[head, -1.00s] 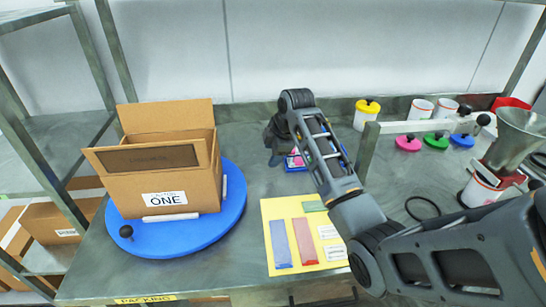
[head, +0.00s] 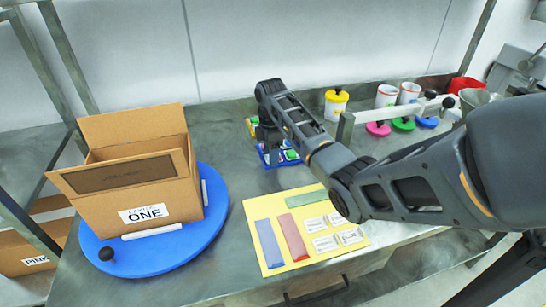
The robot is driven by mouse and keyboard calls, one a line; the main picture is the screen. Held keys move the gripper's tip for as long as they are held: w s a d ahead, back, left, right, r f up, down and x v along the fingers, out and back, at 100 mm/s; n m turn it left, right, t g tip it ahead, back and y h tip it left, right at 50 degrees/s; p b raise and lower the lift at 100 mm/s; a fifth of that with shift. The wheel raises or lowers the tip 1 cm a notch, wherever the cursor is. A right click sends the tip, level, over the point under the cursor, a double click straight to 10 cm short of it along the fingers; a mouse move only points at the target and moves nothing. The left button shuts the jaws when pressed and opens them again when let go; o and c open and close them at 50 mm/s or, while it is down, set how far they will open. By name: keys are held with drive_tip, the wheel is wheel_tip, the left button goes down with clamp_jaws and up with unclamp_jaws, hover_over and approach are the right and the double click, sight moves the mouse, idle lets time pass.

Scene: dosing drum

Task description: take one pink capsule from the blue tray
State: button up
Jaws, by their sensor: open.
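The blue tray (head: 268,163) lies on the bench behind the yellow sheet, partly hidden by my arm and gripper. Small coloured pieces show in it, with green (head: 292,155) and a bit of pink (head: 290,143) at its right side. They are too small to tell single capsules apart. My gripper (head: 268,148) is open and points down over the left part of the tray. Its fingertips are hard to make out, and I cannot tell whether they touch anything. I see nothing held in it.
An open carton marked ONE (head: 135,185) stands on a blue turntable (head: 190,245) at the left. A yellow sheet (head: 340,250) with coloured strips and cards lies in front. White pots (head: 386,96), a yellow-lidded pot (head: 335,104) and coloured lids (head: 404,123) stand at back right.

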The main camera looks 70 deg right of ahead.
drive_tip(key=shift+s+a+f, duration=0.1)
drive_tip(key=shift+f, duration=0.3)
drive_tip(key=shift+s+a+f, duration=0.1)
drive_tip(key=shift+f, duration=0.1)
drive_tip(key=c, duration=0.8)
drive_tip(key=shift+r, duration=0.1)
drive_tip(key=shift+r, duration=0.3)
drive_tip(key=r, duration=0.2)
drive_tip(key=r+b, duration=0.1)
drive_tip(key=shift+d+r, duration=0.25)
drive_tip(key=shift+r, duration=0.15)
drive_tip(key=s+d+r+p, duration=0.3)
drive_tip(key=s+r, duration=0.4)
drive_tip(key=s, duration=0.3)
drive_tip(key=shift+s, duration=0.4)
